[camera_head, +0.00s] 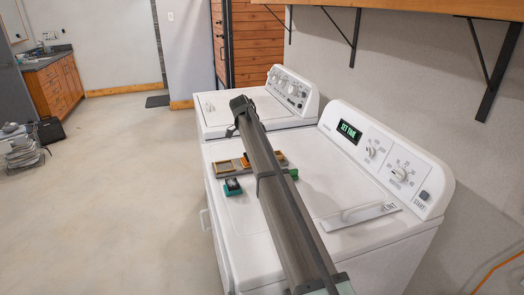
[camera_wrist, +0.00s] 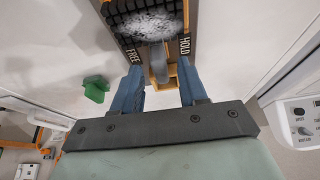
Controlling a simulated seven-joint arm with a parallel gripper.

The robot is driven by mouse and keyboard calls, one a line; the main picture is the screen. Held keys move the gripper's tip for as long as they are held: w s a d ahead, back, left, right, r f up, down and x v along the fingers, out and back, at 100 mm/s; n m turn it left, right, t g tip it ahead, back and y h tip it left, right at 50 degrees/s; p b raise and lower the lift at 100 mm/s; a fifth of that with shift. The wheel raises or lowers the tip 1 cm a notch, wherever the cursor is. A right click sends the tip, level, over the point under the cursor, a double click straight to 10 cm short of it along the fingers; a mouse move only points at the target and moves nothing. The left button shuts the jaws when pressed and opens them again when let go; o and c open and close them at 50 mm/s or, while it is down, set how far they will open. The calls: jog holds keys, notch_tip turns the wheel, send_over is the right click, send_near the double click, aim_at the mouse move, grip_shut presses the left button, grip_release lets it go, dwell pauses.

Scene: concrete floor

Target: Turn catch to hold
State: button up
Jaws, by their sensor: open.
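The catch (camera_wrist: 158,62) is a grey lever on an orange-brown base in the wrist view. It stands between the printed words FREE on the left and HOLD on the right, pointing down the picture between them. My gripper (camera_wrist: 160,76) is open, with one blue finger on each side of the lever. I cannot tell whether either finger touches it. A black ridged wheel (camera_wrist: 122,24) with a rough grey middle sits just beyond the lever. In the head view the wooden and orange fixture (camera_head: 228,166) lies on the white machine, partly hidden by my arm; my gripper is hidden there.
A green block (camera_wrist: 96,88) lies left of my gripper. A teal-green item (camera_head: 232,187) is by the fixture. The white machine's top (camera_head: 330,190) bears a flat plate with a handle (camera_head: 358,214). Its raised control panel (camera_head: 385,155) stands behind; a second machine (camera_head: 250,108) adjoins.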

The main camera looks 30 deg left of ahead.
jog(key=v, duration=1.3)
jog(key=shift+s+f, duration=0.1)
jog(key=shift+f, duration=0.05)
